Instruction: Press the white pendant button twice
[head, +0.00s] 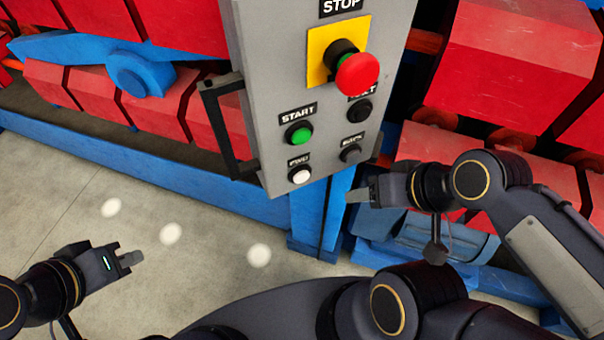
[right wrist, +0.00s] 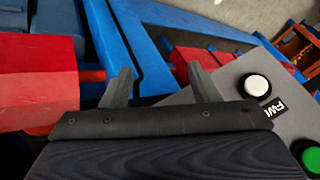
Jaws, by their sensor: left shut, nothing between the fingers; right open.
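The white button (head: 299,175) sits at the lower left of the grey pendant panel (head: 280,85), under a black label that seems to read FWD. It also shows in the right wrist view (right wrist: 257,86), right of the fingers. My right gripper (head: 358,195) is to the right of the panel's lower edge, apart from the white button. In the right wrist view its two fingers (right wrist: 163,85) are spread with nothing between them. My left gripper (head: 130,259) is low at the left over the floor, shut and empty, well away from the panel.
A green START button (head: 299,133), two black buttons (head: 351,153) and a red STOP button (head: 357,74) share the panel. A black handle (head: 228,125) juts from its left side. Blue beams (head: 150,165) and red blocks (head: 525,60) stand behind. Floor at left is clear.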

